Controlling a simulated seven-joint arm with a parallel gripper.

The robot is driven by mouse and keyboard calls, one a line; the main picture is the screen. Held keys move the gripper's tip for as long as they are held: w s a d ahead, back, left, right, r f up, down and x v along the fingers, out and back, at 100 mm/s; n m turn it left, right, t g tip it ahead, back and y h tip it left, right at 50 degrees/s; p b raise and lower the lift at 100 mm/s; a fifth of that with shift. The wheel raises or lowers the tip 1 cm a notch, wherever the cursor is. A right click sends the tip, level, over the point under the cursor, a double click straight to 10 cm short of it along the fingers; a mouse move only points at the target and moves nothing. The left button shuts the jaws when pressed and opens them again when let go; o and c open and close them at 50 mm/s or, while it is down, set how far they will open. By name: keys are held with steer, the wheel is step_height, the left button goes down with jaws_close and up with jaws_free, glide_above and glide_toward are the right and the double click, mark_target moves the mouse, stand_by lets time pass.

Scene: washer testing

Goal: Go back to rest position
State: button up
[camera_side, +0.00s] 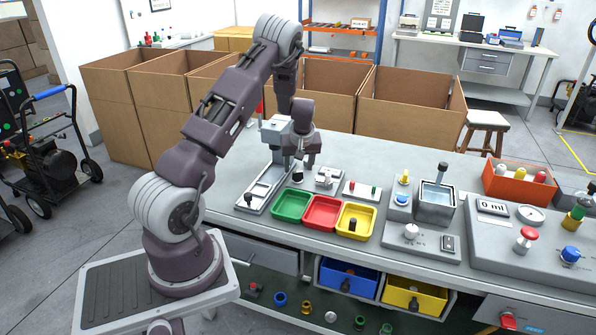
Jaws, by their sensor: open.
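My gripper (303,162) points down over the back left part of the grey workbench (395,165). It is open, and I see nothing between its fingers. It is close to a white and grey press-like fixture (276,132), partly in front of it. A grey slide plate (262,190) lies below and left of the gripper. A small grey fixture (326,178) sits just right of and below it. Whether the fingers touch anything is too small to tell.
Green (292,204), red (322,212) and yellow (356,220) trays stand in front of the gripper. A metal water container (435,203) and a panel reading 0 ml (493,207) are to the right. Open cardboard boxes (410,110) line the bench's back.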

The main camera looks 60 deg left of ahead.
steer(key=shift+v, duration=1.75)
steer(key=shift+r, duration=0.1)
